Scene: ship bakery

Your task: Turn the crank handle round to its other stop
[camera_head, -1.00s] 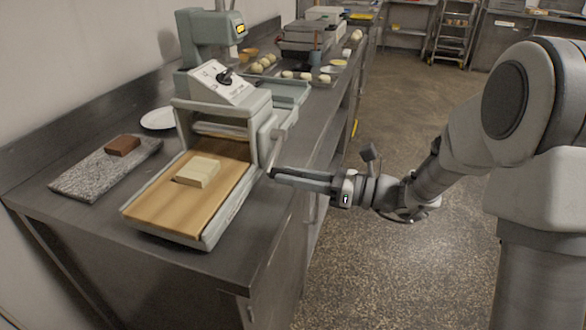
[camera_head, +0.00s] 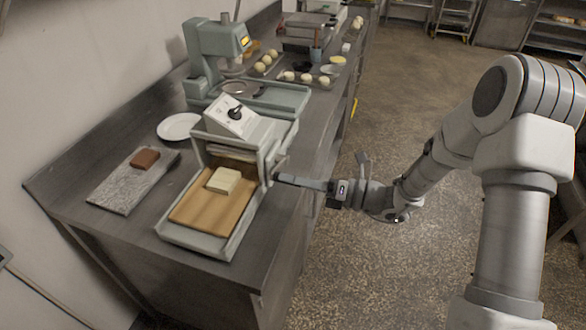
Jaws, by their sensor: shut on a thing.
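The pale grey dough sheeter (camera_head: 237,132) stands on the steel counter, with a wooden board (camera_head: 212,208) in its front tray and a pale dough block (camera_head: 223,181) on the board. Its crank handle (camera_head: 273,164) is on the machine's right side, small in view and partly hidden at its lower end. My gripper (camera_head: 278,178) reaches in from the right, roughly level, with its fingertips at the lower end of the crank. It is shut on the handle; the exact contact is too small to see.
A stone slab (camera_head: 120,192) with a brown block (camera_head: 145,158) and a white plate (camera_head: 179,127) lie left of the machine. A mixer (camera_head: 214,50) and trays with dough balls (camera_head: 288,76) stand behind. The floor right of the counter (camera_head: 330,265) is open.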

